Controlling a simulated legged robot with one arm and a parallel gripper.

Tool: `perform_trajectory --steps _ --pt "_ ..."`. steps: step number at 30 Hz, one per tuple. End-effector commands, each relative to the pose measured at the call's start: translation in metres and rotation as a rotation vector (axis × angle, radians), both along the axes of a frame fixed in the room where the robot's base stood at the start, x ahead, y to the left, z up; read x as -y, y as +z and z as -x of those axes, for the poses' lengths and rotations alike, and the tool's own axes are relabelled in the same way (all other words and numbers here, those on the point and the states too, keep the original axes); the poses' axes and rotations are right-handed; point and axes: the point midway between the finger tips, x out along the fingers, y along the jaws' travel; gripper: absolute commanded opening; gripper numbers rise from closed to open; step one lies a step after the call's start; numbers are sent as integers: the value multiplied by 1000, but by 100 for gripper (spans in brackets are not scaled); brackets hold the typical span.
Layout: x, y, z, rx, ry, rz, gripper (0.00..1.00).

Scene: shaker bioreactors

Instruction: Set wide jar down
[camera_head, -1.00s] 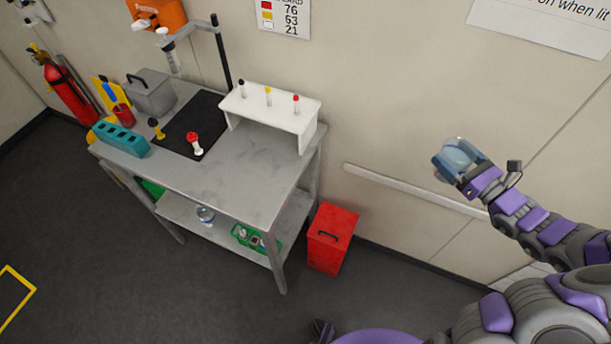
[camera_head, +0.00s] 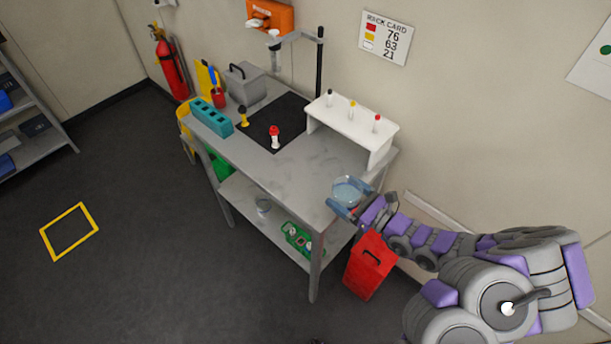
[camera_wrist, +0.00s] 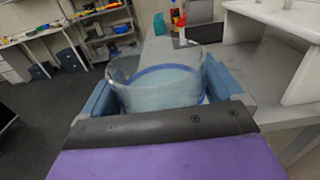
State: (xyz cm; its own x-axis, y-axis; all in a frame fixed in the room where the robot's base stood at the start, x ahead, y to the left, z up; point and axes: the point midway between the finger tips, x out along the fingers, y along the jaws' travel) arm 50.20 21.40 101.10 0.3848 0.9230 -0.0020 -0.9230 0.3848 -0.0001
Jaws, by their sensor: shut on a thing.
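The wide jar (camera_head: 347,192) is clear glass with a pale blue tint, and it shows large in the wrist view (camera_wrist: 165,88) with a blue band. My gripper (camera_head: 346,204) is shut on it, with one blue-grey finger on each side of the jar in the wrist view (camera_wrist: 160,88). The jar looks upright. In the head view it appears at the right front corner of the grey bench (camera_head: 310,181). I cannot tell whether its base touches the bench top.
A white rack (camera_head: 350,124) with several capped pieces stands at the bench's back right. A teal block (camera_head: 212,117) is at the left. A red bin (camera_head: 368,268) stands below my arm. The bench's front middle is clear.

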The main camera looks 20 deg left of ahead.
Motion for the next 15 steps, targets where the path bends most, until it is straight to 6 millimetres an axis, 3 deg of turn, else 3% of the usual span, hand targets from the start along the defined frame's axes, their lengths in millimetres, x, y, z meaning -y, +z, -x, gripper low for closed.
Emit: perform_trajectory --steps 15 --pt "-76 -10 -42 3 8 2 41"
